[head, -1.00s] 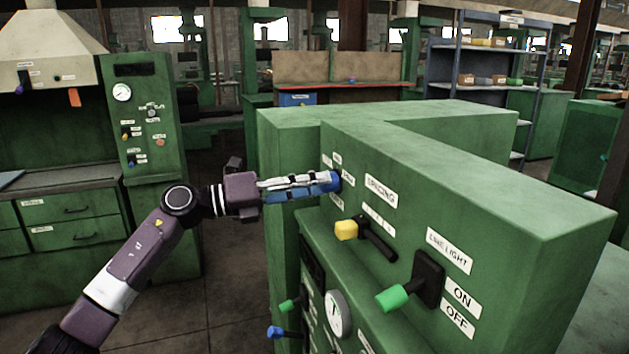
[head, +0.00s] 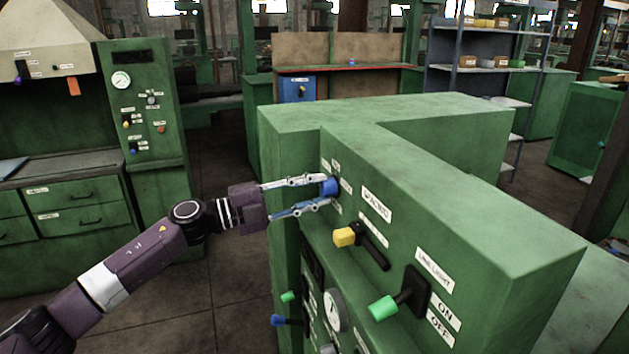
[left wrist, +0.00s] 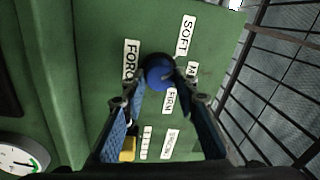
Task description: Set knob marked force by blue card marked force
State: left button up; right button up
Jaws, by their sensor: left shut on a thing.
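The blue knob (head: 330,187) sits on the near green machine's upper panel, at the left end of its face. It also shows in the left wrist view (left wrist: 158,72), with a "FORCE" label (left wrist: 131,60) on its left and "SOFT" and "FIRM" labels and a partly hidden one around it. My left gripper (head: 326,193) is shut on the blue knob, one finger above it and one below in the head view. The fingers hide part of the labels. The knob's pointer is hard to make out. I cannot make out a blue card. My right gripper is not in view.
A yellow-tipped spacing lever (head: 345,236) and a green-tipped line light lever (head: 384,308) stick out right of the knob. A dial gauge (head: 335,310) and small levers are below. Open floor (head: 215,290) lies left of the machine.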

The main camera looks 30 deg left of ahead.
pick_arm(q)
jog(key=shift+n+p, duration=0.8)
jog(key=shift+n, duration=0.3)
jog(key=o, duration=1.2)
jog(key=shift+a, duration=0.1)
jog(key=shift+c, duration=0.2)
jog(key=shift+s+a+f, duration=0.2)
jog(key=shift+s+a, duration=0.1)
jog(key=shift+s, duration=0.1)
jog(key=r+v, duration=0.1)
jog(key=v, duration=1)
jog(key=shift+f, duration=0.3)
